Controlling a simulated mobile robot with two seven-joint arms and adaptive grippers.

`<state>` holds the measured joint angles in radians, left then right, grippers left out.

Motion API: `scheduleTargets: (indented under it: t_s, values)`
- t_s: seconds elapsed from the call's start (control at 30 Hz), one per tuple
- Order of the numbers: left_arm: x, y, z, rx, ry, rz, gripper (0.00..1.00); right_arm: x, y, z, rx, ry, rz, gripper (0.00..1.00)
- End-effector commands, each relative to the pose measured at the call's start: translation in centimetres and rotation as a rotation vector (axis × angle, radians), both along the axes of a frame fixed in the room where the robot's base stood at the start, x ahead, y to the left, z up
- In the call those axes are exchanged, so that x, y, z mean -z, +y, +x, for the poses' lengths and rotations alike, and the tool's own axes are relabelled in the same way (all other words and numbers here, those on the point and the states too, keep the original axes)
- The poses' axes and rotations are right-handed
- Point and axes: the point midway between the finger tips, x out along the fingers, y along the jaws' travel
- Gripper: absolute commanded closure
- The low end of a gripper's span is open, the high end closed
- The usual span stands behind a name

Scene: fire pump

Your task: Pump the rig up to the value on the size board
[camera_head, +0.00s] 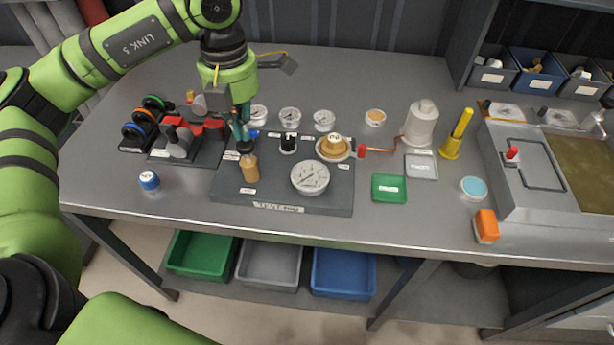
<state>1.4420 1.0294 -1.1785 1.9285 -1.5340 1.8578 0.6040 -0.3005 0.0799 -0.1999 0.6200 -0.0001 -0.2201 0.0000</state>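The dark rig plate (285,200) lies on the steel bench, with a label on its front edge. A large white dial gauge (310,177) sits on it; its reading is too small to tell. A brown, wooden-looking handle (250,170) stands upright at the plate's left. My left gripper (243,143) points down just above this handle, at its dark top; whether it touches or grips is unclear. A black knob (288,143) and a brass-coloured cap (334,146) are at the plate's back. I cannot pick out a size board. My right gripper is not in view.
Several small gauges (290,115) stand behind the rig. The front bench strip is mostly clear.

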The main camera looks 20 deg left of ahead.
Motion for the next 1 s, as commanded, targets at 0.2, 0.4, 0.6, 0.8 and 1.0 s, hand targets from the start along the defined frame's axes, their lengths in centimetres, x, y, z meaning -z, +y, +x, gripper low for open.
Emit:
scheduleTargets:
  t_s: [0.2, 0.4, 0.6, 0.8, 1.0]
  values:
    - [1.1, 0.0, 0.0, 0.001, 0.000, 0.000, 1.00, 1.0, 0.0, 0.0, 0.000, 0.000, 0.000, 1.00]
    - [1.9, 0.0, 0.0, 0.001, 0.000, 0.000, 1.00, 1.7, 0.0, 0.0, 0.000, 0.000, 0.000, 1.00]
    - [2.7, 0.0, 0.0, 0.001, 0.000, 0.000, 1.00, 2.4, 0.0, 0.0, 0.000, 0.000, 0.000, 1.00]
    - [3.6, 0.0, 0.0, 0.001, 0.002, 0.001, 1.00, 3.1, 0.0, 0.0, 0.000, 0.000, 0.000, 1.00]
    - [3.9, 0.0, -0.1, 0.002, 0.004, 0.000, 1.00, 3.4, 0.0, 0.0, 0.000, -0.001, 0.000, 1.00]
